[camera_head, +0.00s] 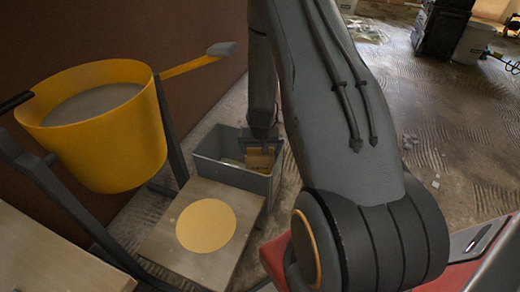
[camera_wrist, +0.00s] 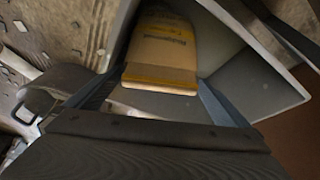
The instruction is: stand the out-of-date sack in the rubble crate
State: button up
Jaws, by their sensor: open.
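A tan paper sack with a yellow band and printed lettering (camera_wrist: 162,48) is inside the grey rubble crate (camera_wrist: 280,92). In the head view the sack (camera_head: 260,160) is at the right part of the crate (camera_head: 238,179), below my gripper (camera_head: 264,146). In the wrist view my gripper (camera_wrist: 158,84) is open, with one finger on each side of the sack's near end. I cannot tell whether either finger touches it. The sack's lower end is hidden, and its exact tilt is unclear. No date is readable.
A wooden platform with a round yellow disc (camera_head: 206,226) stands in front of the crate. A brown wall is close behind. Open floor (camera_head: 450,130) lies right.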

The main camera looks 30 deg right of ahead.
jog(key=shift+r, duration=0.45)
jog(key=p+v, duration=0.4)
jog(key=v, duration=0.8)
jog(key=shift+r, duration=0.1)
jog(key=s+a+r+n+y, duration=0.2)
jog(key=s+a+r+n, duration=0.35)
jog(key=a+r, duration=0.85)
jog(key=s+a+r+g, duration=0.1)
jog(key=s+a+r, duration=0.4)
jog(key=s, duration=0.5)
jog(key=s+a+r+n+g, duration=0.1)
jog(key=s+a+r+n, duration=0.15)
jog(key=s+a, duration=0.45)
jog(key=s+a+r+n+g, duration=0.2)
jog(key=s+a+n, duration=0.25)
jog(key=a, duration=0.45)
jog(key=d+r+m+p, duration=0.3)
jog(key=d+r+p, duration=0.5)
jog(key=r+p, duration=0.2)
jog(key=s+d+r+m+p, duration=0.1)
jog(key=d+r+m+p, duration=0.2)
jog(key=d+r+p, duration=0.5)
notch_tip(320, 180, up, 3)
jog(key=p, duration=0.7)
jog(key=shift+s+d+f+m, duration=0.15)
jog(key=shift+d+f+m, duration=0.05)
jog(key=shift+d+m, duration=0.15)
